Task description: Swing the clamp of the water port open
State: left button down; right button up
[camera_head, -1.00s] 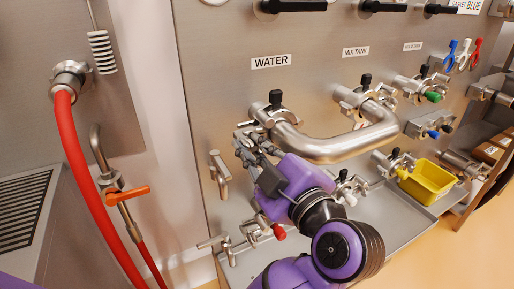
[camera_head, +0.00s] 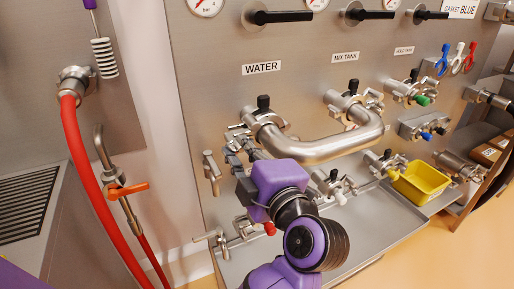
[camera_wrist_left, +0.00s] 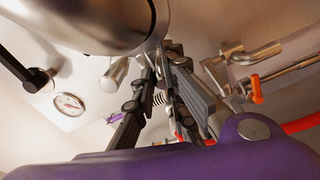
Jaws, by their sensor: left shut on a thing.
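The water port (camera_head: 262,119) is on the steel panel below the WATER label, with a steel U-bend pipe (camera_head: 325,148) joined to it. Its clamp (camera_head: 238,134) shows at the left of the port, and a black knob (camera_head: 263,102) stands above it. My left gripper (camera_head: 237,150) is just below and left of the port, its fingers shut on the clamp. In the left wrist view the fingers (camera_wrist_left: 166,78) reach up beside the shiny pipe (camera_wrist_left: 85,22). The exact contact is partly hidden by the fingers. My right gripper is not in view.
A red hose (camera_head: 78,165) and an orange-handled valve (camera_head: 127,189) are at the left. A steel handle (camera_head: 211,172) sticks out left of my gripper. A tray (camera_head: 370,225) with a yellow bin (camera_head: 421,181) lies below right. The mix tank port (camera_head: 345,103) is to the right.

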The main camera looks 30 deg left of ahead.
pick_arm(q)
jog(key=shift+n, duration=0.6)
jog(key=shift+n+p, duration=0.35)
jog(key=shift+n, duration=0.15)
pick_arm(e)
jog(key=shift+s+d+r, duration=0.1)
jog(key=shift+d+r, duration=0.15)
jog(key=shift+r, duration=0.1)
pick_arm(q)
jog(key=shift+f, duration=0.1)
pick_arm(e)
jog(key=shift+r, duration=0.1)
